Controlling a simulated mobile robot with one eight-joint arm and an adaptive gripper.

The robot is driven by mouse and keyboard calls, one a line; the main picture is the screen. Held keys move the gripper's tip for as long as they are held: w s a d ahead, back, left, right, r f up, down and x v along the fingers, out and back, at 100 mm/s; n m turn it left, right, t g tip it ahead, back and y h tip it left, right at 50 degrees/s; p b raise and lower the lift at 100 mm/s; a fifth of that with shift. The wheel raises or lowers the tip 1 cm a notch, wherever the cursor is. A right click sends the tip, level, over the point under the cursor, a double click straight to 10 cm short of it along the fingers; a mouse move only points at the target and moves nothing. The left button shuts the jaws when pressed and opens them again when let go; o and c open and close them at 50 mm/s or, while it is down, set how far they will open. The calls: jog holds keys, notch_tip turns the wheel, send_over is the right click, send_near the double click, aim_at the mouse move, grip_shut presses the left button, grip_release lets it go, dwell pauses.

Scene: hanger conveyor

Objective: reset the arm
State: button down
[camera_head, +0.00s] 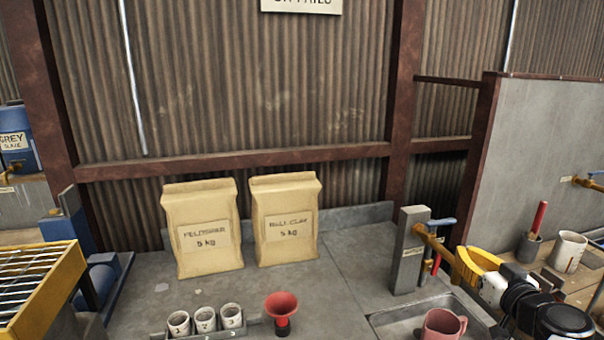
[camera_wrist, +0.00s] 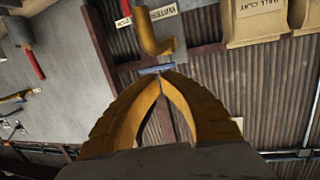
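My arm reaches in from the lower right of the head view. Its yellow gripper (camera_head: 470,263) is just right of a brass tap (camera_head: 428,238) with a blue lever (camera_head: 442,222) on a grey post. In the wrist view, the two fingers of my gripper (camera_wrist: 158,78) come together at their tips, with a narrow gap further back and nothing seen between them. The blue lever (camera_wrist: 155,70) shows right at the fingertips, below the tap's spout (camera_wrist: 152,38); I cannot tell if they touch.
A pink mug (camera_head: 442,325) stands in the sink below the tap. Several numbered cups (camera_head: 205,320) and a red funnel (camera_head: 282,308) stand on the bench. Two paper bags (camera_head: 203,230) (camera_head: 286,222) are at the back. A white mug (camera_head: 567,252) is at right.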

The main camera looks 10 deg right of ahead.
jog(key=s+a+f+n+g+y, duration=0.2)
jog(key=a+g+y, duration=0.1)
jog(key=a, duration=1.1)
jog(key=s+a+f+g+h, duration=0.1)
jog(key=s+a+f+g, duration=0.1)
jog(key=s+a, duration=0.3)
jog(key=s+a+f+g+h, duration=0.1)
jog(key=s+a+g, duration=0.3)
jog(key=s, duration=0.6)
jog(key=shift+s+a+f+m, duration=0.4)
jog(key=shift+a+f, duration=0.1)
jog(key=shift+f, duration=0.4)
